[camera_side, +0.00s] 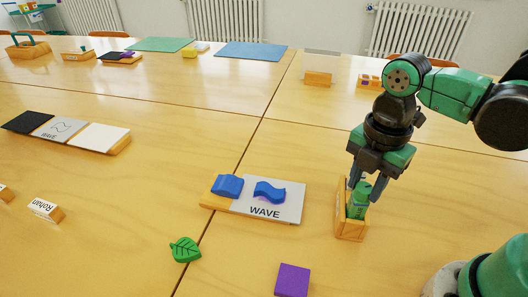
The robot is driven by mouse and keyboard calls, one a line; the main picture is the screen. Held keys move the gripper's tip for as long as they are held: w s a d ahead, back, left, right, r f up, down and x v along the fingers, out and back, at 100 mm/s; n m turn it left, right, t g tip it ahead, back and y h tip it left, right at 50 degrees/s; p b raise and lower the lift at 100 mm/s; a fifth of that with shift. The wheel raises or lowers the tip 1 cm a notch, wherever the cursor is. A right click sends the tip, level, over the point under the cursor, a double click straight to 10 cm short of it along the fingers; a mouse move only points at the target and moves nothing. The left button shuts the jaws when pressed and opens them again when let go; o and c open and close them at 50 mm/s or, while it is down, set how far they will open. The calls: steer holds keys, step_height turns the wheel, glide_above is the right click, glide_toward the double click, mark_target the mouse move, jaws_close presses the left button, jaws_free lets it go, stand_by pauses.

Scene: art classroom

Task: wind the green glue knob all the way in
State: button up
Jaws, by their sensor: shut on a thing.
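The green glue stick (358,208) stands in a small wooden holder (350,229) at the right of the table. My gripper (367,187) points down over the holder. Its fingers are shut on the top of the green glue piece, around the knob. The knob itself is mostly hidden between the fingers, so I cannot tell how far in it is.
A WAVE board (285,211) with blue pieces lies left of the holder. A green leaf (185,250) and a purple square (292,280) lie in front. A name block (46,209) and a second WAVE board (64,130) are at left. Mats lie far back.

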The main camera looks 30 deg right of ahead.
steer(key=n, duration=1.1)
steer(key=o, duration=1.3)
steer(key=m, duration=1.1)
